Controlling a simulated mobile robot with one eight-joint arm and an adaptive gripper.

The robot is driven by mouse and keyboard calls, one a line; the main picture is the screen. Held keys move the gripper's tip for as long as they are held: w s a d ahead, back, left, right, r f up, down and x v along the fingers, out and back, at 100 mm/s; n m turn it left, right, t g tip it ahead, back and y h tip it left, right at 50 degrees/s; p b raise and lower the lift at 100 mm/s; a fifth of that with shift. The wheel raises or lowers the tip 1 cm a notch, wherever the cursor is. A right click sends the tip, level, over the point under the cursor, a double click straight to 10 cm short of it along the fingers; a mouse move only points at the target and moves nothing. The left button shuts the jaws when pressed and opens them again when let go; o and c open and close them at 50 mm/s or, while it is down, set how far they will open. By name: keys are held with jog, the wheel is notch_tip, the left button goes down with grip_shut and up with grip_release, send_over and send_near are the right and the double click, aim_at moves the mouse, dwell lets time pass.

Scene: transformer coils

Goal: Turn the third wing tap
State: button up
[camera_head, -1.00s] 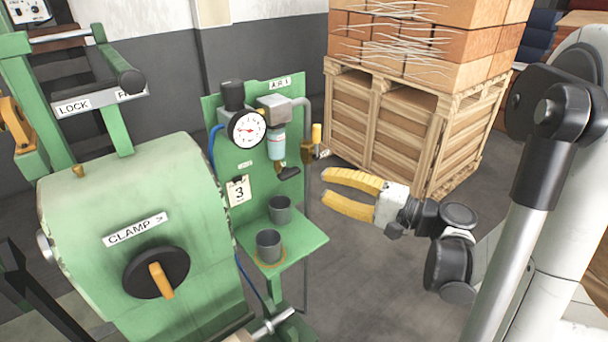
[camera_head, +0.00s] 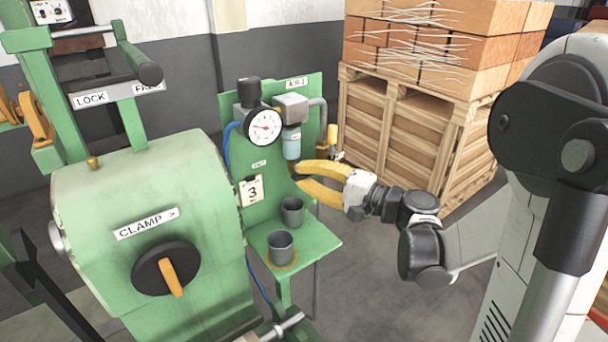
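A green air panel (camera_head: 229,104) carries a card marked 3 (camera_head: 251,191), a round gauge (camera_head: 263,127) and a clear filter bowl (camera_head: 291,144). A small dark tap sat just under the bowl in the earlier frame; my fingers now mostly cover that spot. I cannot tell whether they touch it. A yellow-handled valve (camera_head: 332,136) stands upright at the panel's right edge. My gripper (camera_head: 299,174) has two yellow fingers, parted, pointing left at the spot below the bowl. Nothing is visibly held between them.
Two grey cups (camera_head: 280,247) stand on the green shelf (camera_head: 318,240) below my gripper. A green machine (camera_head: 110,200) with a CLAMP knob (camera_head: 166,268) is at left.

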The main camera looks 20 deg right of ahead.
jog(key=shift+r+n+p, duration=0.1)
jog(key=shift+n+p, duration=0.2)
grip_shut()
jog(key=n+g+h+p, duration=0.1)
jog(key=n+p, duration=0.1)
jog(key=n, duration=0.1)
jog(key=shift+r+h, duration=0.1)
jog(key=shift+h, duration=0.2)
jog(key=n+h+p, duration=0.2)
jog(key=n+p, duration=0.1)
jog(key=n, duration=0.2)
jog(key=shift+h, duration=0.4)
jog(key=shift+a+n+h+p, duration=0.1)
jog(key=shift+n+h+p, duration=0.3)
jog(key=shift+n+h, duration=1.1)
jog(key=shift+n, duration=0.8)
jog(key=shift+f, duration=0.2)
jog(key=o, duration=0.7)
grip_release()
